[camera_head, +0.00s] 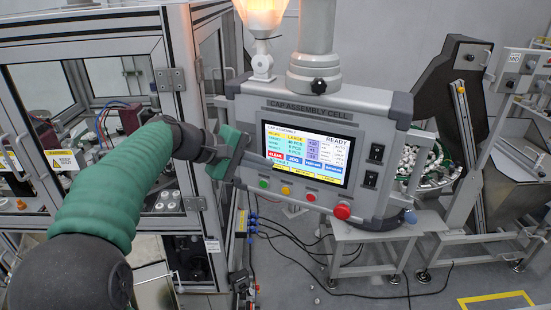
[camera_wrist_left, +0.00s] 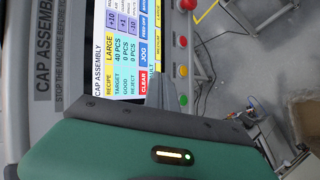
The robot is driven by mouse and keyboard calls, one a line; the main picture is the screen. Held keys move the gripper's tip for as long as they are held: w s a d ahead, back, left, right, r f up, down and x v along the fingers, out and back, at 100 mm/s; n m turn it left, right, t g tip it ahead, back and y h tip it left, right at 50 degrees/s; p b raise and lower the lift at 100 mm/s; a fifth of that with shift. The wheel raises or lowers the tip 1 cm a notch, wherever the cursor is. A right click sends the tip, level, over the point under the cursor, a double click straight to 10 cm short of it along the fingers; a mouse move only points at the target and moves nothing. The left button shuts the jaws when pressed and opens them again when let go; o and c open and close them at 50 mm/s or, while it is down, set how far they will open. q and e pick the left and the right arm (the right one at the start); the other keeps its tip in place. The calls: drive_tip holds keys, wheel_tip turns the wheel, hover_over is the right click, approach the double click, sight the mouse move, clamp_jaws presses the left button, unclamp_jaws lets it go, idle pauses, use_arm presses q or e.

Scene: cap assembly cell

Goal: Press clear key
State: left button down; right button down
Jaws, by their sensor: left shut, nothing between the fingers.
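The control panel (camera_head: 380,112), labelled CAP ASSEMBLY CELL, has a lit touchscreen (camera_head: 335,153). The red CLEAR key (camera_head: 275,155) is at the screen's lower left, beside the blue JOG key (camera_head: 294,160). In the left wrist view the CLEAR key (camera_wrist_left: 143,86) shows sideways, just past the dark edge of my gripper. My left gripper (camera_head: 264,160) is shut and empty, at the screen's lower left corner close to the CLEAR key. My right gripper is out of view.
Below the screen are a green button (camera_head: 263,184), a yellow button (camera_head: 285,190) and a large red button (camera_head: 342,211). Black switches (camera_head: 376,152) sit to its right. A framed machine enclosure (camera_head: 175,78) stands at left. Open floor lies at lower right.

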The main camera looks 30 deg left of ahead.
use_arm(q)
drive_tip(key=s, duration=0.2)
drive_tip(key=s+b, duration=0.1)
drive_tip(key=shift+s+d+b, duration=0.3)
drive_tip(key=shift+s+d, duration=0.05)
drive_tip(key=shift+a+f, duration=0.1)
drive_tip(key=s+d+f+m+g+y+b, duration=0.1)
drive_tip(key=d+f+g+b, duration=0.15)
drive_tip(key=f, duration=0.65)
drive_tip(key=s+d+f+m+g+b, duration=0.1)
drive_tip(key=s+d+f+m+b, duration=0.15)
drive_tip(key=f, duration=0.75)
drive_tip(key=s+d+f+m+g+y+b, duration=0.1)
drive_tip(key=d+f+g+b, duration=0.2)
drive_tip(key=f, duration=0.6)
drive_tip(key=s+d+f+m+y+b, duration=0.1)
drive_tip(key=s+d+f+m+b, duration=0.1)
drive_tip(key=f, duration=0.5)
drive_tip(key=s+d+f+m+g+y+b, duration=0.1)
drive_tip(key=s+d+f+m+b, duration=0.1)
drive_tip(key=f, duration=0.5)
drive_tip(key=s+d+f+m+y+b, duration=0.1)
drive_tip(key=s+d+f+m+b, duration=0.2)
drive_tip(key=s+f+m, duration=0.2)
wheel_tip(320, 180, down, 2)
drive_tip(key=s, duration=0.2)
drive_tip(key=shift+s+d, duration=0.3)
drive_tip(key=shift+d, duration=0.05)
